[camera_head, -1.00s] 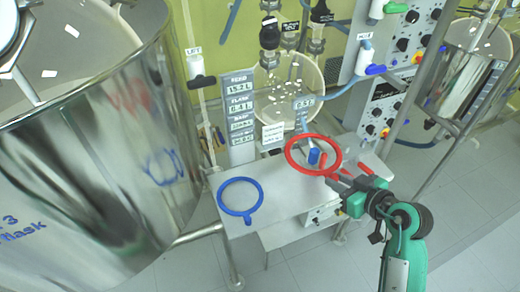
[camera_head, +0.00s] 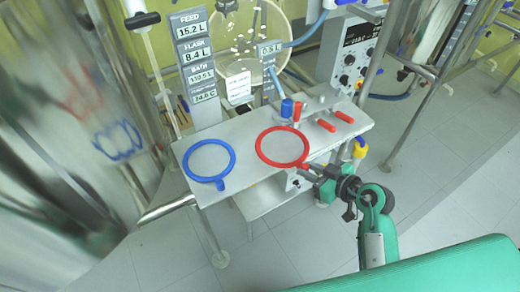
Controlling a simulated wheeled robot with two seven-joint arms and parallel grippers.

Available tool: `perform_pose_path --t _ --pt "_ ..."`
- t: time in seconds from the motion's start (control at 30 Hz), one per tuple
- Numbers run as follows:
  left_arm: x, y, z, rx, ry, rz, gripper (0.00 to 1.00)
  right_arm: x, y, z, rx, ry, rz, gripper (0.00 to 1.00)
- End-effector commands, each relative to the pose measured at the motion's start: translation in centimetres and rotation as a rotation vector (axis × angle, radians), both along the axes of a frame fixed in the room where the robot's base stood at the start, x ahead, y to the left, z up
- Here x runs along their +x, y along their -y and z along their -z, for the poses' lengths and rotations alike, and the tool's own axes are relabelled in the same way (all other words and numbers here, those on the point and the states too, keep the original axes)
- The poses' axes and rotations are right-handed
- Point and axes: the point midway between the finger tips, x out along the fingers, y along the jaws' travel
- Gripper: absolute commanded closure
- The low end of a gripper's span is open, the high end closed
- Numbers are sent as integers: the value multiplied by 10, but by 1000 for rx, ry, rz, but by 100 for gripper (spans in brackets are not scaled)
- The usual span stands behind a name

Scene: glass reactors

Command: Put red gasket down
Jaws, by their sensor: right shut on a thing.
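The red gasket (camera_head: 262,157) is a red ring with a short tab, at the middle of the small grey table (camera_head: 220,190). It looks flat on or just over the table top; I cannot tell whether it touches. My right gripper (camera_head: 308,168) comes in from the right and is shut on the gasket's tab at the table's front edge. A blue gasket (camera_head: 186,164) lies flat on the table to the left of the red one. My left gripper is not in view.
Behind the red gasket are a blue-capped part (camera_head: 287,108) and red-handled parts (camera_head: 326,125). A display post (camera_head: 200,75) stands behind the table. A large steel vessel (camera_head: 60,130) is at the left. Open tiled floor lies in front.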

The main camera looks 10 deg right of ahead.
Motion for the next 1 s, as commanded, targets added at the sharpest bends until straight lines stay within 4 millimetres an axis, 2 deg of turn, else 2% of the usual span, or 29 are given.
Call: perform_pose_path --t 0.03,0.3,0.5,0.67,0.9,1.0 --pt "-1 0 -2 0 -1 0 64 13 -8 -3 2 3 -2 100" --pt "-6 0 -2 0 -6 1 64 75 -48 -3 0 2 -2 100" --pt "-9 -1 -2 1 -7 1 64 110 -70 -2 1 1 0 100" --pt "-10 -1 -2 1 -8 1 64 119 -76 0 -1 -1 0 100" --pt "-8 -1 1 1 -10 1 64 119 -76 31 -3 -3 0 100" --pt "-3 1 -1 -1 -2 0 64 119 -76 35 0 0 1 100"
